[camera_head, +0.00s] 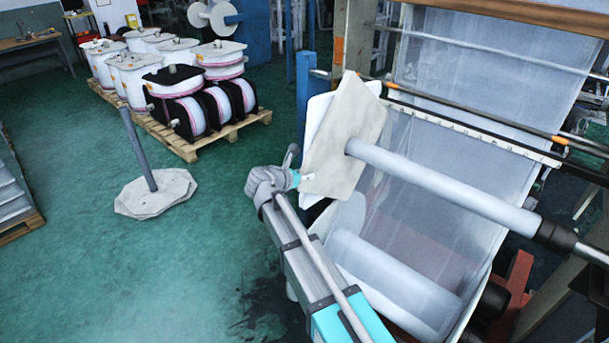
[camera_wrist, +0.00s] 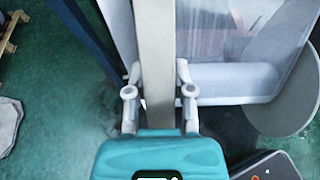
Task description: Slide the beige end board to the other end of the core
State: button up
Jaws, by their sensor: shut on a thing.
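The beige end board (camera_head: 340,140) is a flat, tilted plate at the left end of the pale core (camera_head: 440,188). The core runs from the board down right to a black-ended shaft. Whether the core passes through the board or only meets it is hard to tell. My gripper (camera_head: 297,179) is shut on the board's lower left edge. In the wrist view the board (camera_wrist: 157,40) shows nearly edge-on as a beige strip between the two grey fingers of my gripper (camera_wrist: 158,72). A white board (camera_head: 316,112) shows just behind the beige one.
A clear film web (camera_head: 440,110) hangs behind the core, with a film roll (camera_head: 395,280) below. A blue post (camera_head: 305,95) stands left of the boards. Reels on a pallet (camera_head: 233,130) and a post on a base (camera_head: 155,195) stand left. Green floor between is free.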

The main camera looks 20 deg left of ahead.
grip_shut()
jog(key=s+d, duration=0.5)
jog(key=d, duration=0.8)
jog(key=shift+s, duration=0.2)
dwell(0.8)
jog(key=shift+d, duration=0.1)
dwell(0.4)
